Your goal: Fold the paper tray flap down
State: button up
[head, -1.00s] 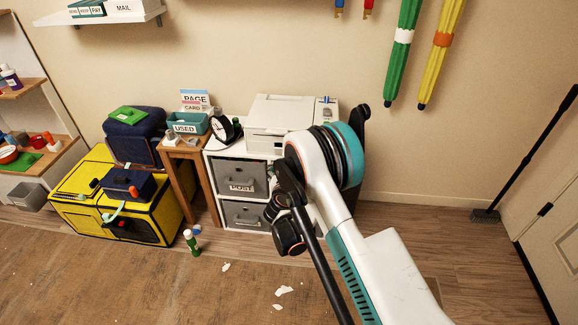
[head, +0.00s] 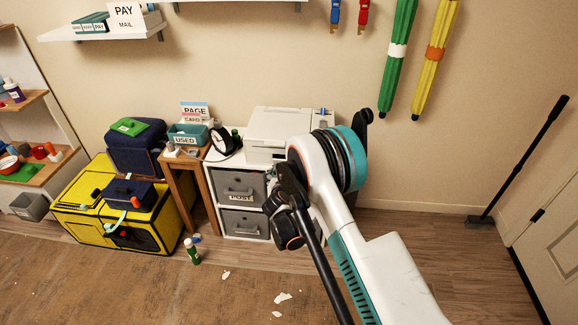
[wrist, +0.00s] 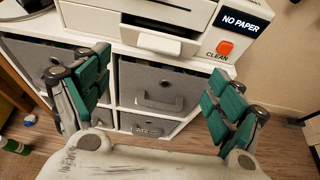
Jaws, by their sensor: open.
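The white printer (head: 280,128) stands on a cabinet against the wall. In the wrist view its front (wrist: 195,48) fills the top, with a dark slot and a small pale panel (wrist: 160,43) jutting out below it. This panel looks like the paper tray flap; its exact angle is hard to tell. A "NO PAPER" sign (wrist: 240,22) and an orange button (wrist: 225,48) marked CLEAN are at its right. My gripper (wrist: 158,92) is open and empty, its teal-padded fingers wide apart, below and in front of the panel, apart from it. My arm hides part of the printer in the head view.
Grey drawers (wrist: 160,88) sit in the cabinet below the printer. A wooden stand (head: 183,165) with a "USED" tray and a yellow box (head: 75,205) are to the left. A green bottle (head: 192,252) and paper scraps (head: 283,297) are on the floor.

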jog(key=b+x, duration=0.3)
jog(key=x, duration=0.9)
jog(key=shift+w+f+b, duration=0.2)
jog(key=shift+b, duration=0.2)
jog(key=c, duration=1)
